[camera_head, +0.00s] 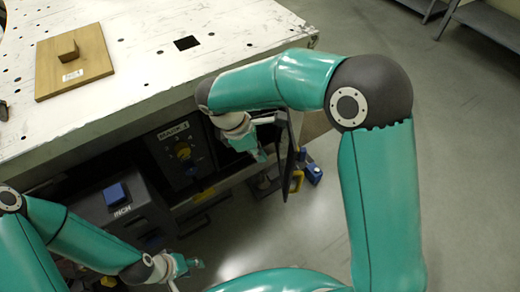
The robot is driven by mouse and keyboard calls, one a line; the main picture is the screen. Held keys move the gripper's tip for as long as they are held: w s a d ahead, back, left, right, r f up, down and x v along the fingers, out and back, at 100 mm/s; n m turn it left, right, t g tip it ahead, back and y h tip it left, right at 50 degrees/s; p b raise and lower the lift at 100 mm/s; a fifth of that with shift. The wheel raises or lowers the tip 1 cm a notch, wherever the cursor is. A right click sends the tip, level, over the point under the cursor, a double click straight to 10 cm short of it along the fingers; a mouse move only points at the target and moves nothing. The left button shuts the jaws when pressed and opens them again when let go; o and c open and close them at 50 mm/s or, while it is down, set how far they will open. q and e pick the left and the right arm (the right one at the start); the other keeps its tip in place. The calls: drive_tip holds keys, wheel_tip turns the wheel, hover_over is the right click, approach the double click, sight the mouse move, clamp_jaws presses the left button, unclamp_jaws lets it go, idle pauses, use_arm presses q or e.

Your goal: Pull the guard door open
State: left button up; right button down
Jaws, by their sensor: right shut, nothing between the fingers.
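A dark panel with a yellow handle (297,182), which looks like the guard door, stands edge-on at the right end of the table's front. It juts outward from the front. My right gripper (259,152) is shut and empty, just left of this panel. Whether it touches the panel cannot be told. My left gripper (192,264) is low at the lower left, well away from the panel. It is small and partly blended with dark parts, so its opening is unclear.
A white worktop (135,65) bears a wooden board (75,62) with a small wooden block. Below its front edge are a dark box with a yellow knob (183,152) and a blue button (115,193) marked INCH. Open grey floor (450,120) lies to the right.

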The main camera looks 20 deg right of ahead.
approach(289, 175)
wheel_tip(289, 175, down, 3)
drive_tip(key=a, duration=0.3)
drive_tip(key=shift+s+d+f, duration=0.15)
drive_tip(key=shift+d, duration=0.9)
drive_tip(key=shift+s+d+f, duration=0.15)
drive_tip(key=shift+d, duration=0.95)
